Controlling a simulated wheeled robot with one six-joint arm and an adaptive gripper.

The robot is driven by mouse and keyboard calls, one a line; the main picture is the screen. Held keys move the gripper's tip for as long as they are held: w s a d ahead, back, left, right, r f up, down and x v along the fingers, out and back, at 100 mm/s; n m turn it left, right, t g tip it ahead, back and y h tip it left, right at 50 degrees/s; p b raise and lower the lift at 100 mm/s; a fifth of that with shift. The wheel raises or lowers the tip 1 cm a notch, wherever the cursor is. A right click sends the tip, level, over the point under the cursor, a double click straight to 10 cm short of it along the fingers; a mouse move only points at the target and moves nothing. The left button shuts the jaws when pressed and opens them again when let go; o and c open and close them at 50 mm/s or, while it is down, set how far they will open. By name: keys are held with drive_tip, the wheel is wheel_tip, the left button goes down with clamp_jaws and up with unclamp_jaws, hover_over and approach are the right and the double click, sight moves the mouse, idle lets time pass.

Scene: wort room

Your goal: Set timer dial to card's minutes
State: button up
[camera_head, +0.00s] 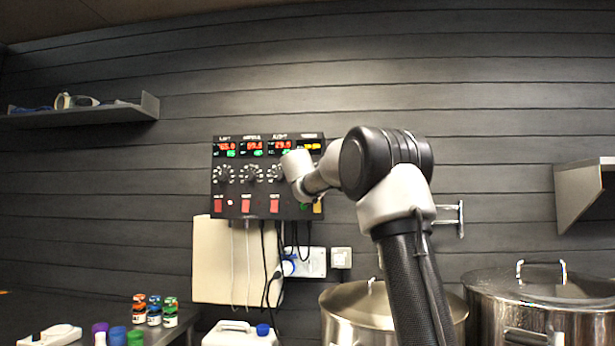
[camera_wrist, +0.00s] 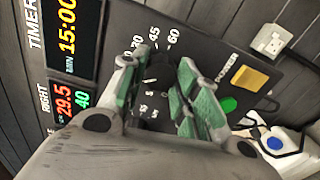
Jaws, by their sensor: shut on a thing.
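The black timer dial (camera_wrist: 158,72) is on the control panel (camera_head: 240,160), amid a ring of white numbers including 45 and 60. My gripper (camera_wrist: 157,66) has its green-padded fingers closed on either side of the dial. The fingers cover part of the scale, and I cannot read the dial's pointer. The timer display (camera_wrist: 66,30) shows 15:00 MIN in orange. In the head view my arm hides the dial and fingertips; the timer display (camera_head: 310,147) is too small there to read. I cannot make out a card with minutes in either view.
Close by are a yellow button (camera_wrist: 249,79) and a green button (camera_wrist: 228,104). Other knobs (camera_head: 223,174) and red switches (camera_head: 246,206) line the panel. Cables and a wall socket (camera_head: 305,262) are below. Steel pots (camera_head: 530,300) stand right; small bottles (camera_head: 154,310) stand left.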

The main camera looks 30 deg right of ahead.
drive_tip(key=shift+f+m, duration=0.1)
drive_tip(key=shift+m, duration=0.3)
drive_tip(key=o, duration=1)
drive_tip(key=shift+o, duration=0.2)
drive_tip(key=v, duration=1.2)
